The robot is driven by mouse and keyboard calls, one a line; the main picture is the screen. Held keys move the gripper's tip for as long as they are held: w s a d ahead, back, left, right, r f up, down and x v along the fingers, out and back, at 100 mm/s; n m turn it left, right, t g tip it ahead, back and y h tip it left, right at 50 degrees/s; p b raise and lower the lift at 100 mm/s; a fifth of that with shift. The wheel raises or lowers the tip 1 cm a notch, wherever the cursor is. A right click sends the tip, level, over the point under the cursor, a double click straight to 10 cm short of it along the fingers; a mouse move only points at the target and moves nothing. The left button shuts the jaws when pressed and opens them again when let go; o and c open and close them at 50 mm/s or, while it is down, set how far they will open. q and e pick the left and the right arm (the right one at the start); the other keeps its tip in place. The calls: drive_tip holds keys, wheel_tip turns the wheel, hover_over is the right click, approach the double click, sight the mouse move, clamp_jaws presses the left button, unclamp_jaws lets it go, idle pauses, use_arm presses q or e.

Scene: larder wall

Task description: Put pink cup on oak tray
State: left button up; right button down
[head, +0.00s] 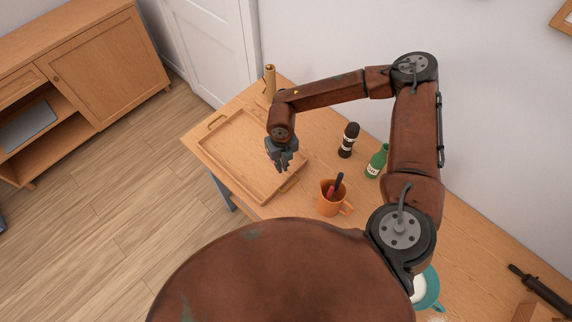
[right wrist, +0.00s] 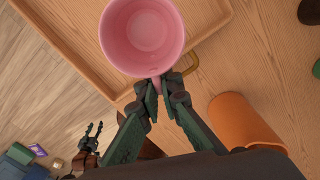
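The pink cup (right wrist: 143,36) shows in the right wrist view, its open mouth facing the camera. My right gripper (right wrist: 162,84) is closed about its handle. The oak tray (right wrist: 72,22) lies behind the cup in that view; whether the cup's base touches it I cannot tell. In the head view my right gripper (head: 281,160) is over the right part of the oak tray (head: 235,150), and the cup is hidden there. My left gripper (right wrist: 93,130) shows small at the lower left of the right wrist view, its fingers apart and empty.
An orange mug (head: 331,204) with dark- and red-handled things in it stands right of the tray. A dark bottle (head: 348,140) and a green bottle (head: 377,161) stand behind it. A tall golden-brown object (head: 270,81) stands beyond the tray. A teal cup (head: 429,290) is at lower right.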

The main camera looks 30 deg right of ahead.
drive_tip(key=p, duration=0.1)
hover_over(288, 173)
wheel_tip(288, 173, down, 6)
drive_tip(key=shift+w+r, duration=0.1)
drive_tip(key=shift+r, duration=0.05)
wheel_tip(288, 173, down, 3)
drive_tip(key=shift+f, duration=0.1)
drive_tip(key=shift+f, duration=0.1)
drive_tip(key=c, duration=2.4)
unclamp_jaws()
